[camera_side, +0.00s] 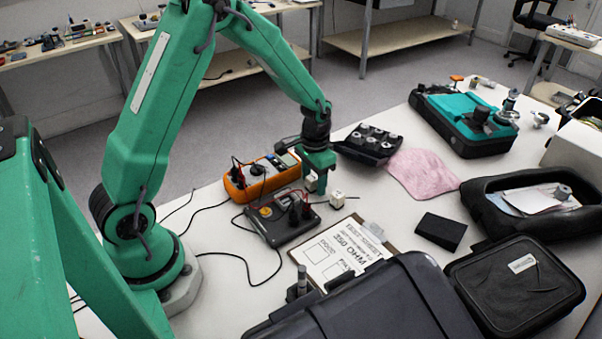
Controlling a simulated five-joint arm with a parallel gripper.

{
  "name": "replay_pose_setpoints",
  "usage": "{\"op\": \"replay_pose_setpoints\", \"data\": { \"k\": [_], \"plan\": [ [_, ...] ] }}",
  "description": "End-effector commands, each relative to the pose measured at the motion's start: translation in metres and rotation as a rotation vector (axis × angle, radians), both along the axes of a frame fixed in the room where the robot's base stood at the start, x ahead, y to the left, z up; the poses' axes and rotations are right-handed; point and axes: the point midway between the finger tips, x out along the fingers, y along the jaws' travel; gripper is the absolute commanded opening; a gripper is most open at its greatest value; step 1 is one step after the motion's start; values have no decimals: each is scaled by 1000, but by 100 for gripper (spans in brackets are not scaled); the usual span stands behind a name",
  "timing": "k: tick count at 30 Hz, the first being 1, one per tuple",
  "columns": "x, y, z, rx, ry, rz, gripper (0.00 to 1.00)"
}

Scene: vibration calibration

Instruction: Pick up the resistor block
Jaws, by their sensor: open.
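My gripper (320,187) points down over the white table, close to two small white blocks. One white block (337,200) stands on the table just right of the fingers. Another whitish block (311,182) shows just left of the fingers, partly covered by them. Either may be the resistor block; no label on them is readable. The gripper is open and nothing is seen held in it. The gap between the fingers is too small to see clearly, and whether they touch a block cannot be told.
An orange multimeter (262,178) and a dark box with leads (283,222) lie left of the gripper. A clipboard (340,252) lies in front. A black foam tray (368,145) and pink cloth (422,174) lie behind and right. Dark cases fill the front right.

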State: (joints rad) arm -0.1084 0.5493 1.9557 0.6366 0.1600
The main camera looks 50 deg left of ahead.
Motion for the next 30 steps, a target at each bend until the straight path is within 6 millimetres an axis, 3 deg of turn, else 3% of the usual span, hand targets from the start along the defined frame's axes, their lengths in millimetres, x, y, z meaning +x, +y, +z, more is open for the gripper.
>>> {"op": "replay_pose_setpoints", "data": {
  "k": [11, 19, 30],
  "plan": [
    [0, 0, 0, 0, 0, 0, 51],
    [0, 0, 0, 0, 0, 0, 2],
    [0, 0, 3, 0, -1, 0, 2]
  ]
}}
